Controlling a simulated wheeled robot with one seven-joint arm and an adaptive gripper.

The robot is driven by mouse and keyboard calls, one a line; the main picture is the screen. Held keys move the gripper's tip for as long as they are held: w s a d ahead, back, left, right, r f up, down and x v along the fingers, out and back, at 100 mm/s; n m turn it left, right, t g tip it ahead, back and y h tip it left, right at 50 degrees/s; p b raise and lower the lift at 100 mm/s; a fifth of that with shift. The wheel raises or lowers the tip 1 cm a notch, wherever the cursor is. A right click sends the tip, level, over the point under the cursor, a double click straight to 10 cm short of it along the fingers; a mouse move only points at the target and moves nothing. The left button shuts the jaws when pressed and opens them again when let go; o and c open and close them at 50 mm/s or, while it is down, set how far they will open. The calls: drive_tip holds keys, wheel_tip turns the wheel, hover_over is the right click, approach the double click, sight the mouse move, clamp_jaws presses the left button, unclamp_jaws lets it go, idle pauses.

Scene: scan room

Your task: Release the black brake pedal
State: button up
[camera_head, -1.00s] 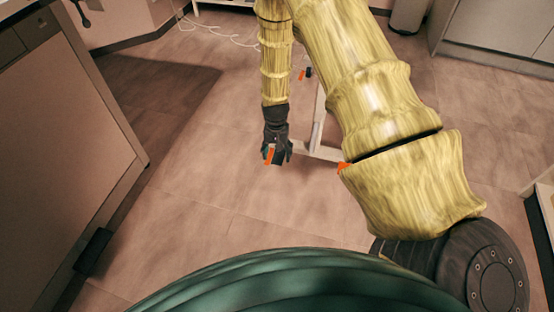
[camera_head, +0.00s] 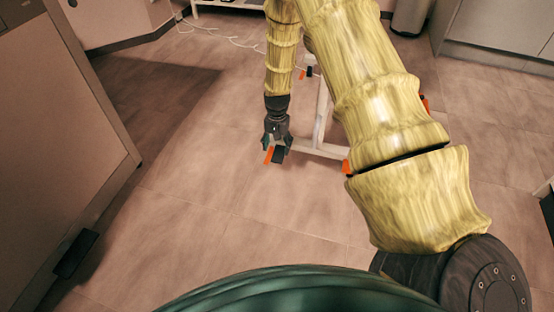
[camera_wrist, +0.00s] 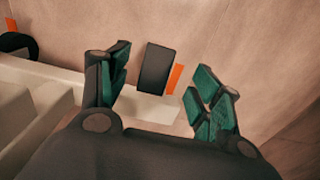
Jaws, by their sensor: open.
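The black brake pedal (camera_wrist: 155,68) shows in the wrist view between and just beyond my fingertips, with an orange tab (camera_wrist: 175,78) beside it. In the head view the black pedal (camera_head: 279,155) and its orange tab (camera_head: 268,155) are low at the end of a pale base leg. My gripper (camera_head: 277,145) is above it, pointing down. In the wrist view my gripper (camera_wrist: 155,85) is open, with green-padded fingers on both sides of the pedal and gaps showing. Nothing is held.
The pale base frame (camera_head: 320,115) has other orange pieces (camera_head: 346,167) at its ends. My arm covers part of it. A large cabinet (camera_head: 70,150) stands at left, with a black foot piece (camera_head: 76,253). The tiled floor (camera_head: 210,200) in front is clear. A white cable (camera_head: 205,32) lies behind.

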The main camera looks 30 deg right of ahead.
sight(277, 159)
wheel_tip(277, 159, down, 7)
drive_tip(key=b, duration=0.3)
clamp_jaws()
idle(0.3)
